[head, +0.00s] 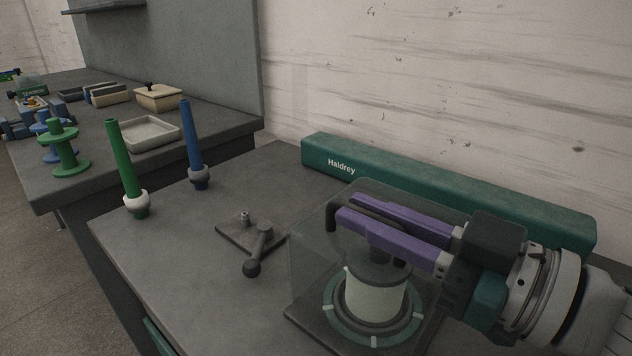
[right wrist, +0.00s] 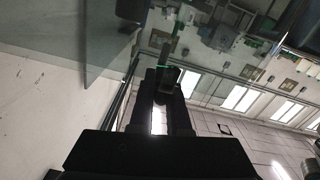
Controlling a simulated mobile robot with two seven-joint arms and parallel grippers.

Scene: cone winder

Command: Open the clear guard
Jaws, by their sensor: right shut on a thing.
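The clear guard (head: 312,245) is a see-through box over the winder's base at the front right. Inside it a pale cone package (head: 375,298) with a dark top stands on a green ring (head: 333,312). My right gripper (head: 347,208) has purple fingers lying across the top of the guard, pointing left. It is shut on a dark part of the guard, probably its handle, mostly hidden between the fingers. In the right wrist view the fingertips (right wrist: 165,85) close around a small dark piece, with a clear panel (right wrist: 105,45) beyond. My left gripper is not in view.
A green beam marked Haldrey (head: 450,190) runs behind the guard. Left of the guard is a dark plate with a ball-ended lever (head: 252,267). Green (head: 124,160) and blue (head: 191,140) spindles stand farther left. A side bench holds a grey tray (head: 150,134) and spools.

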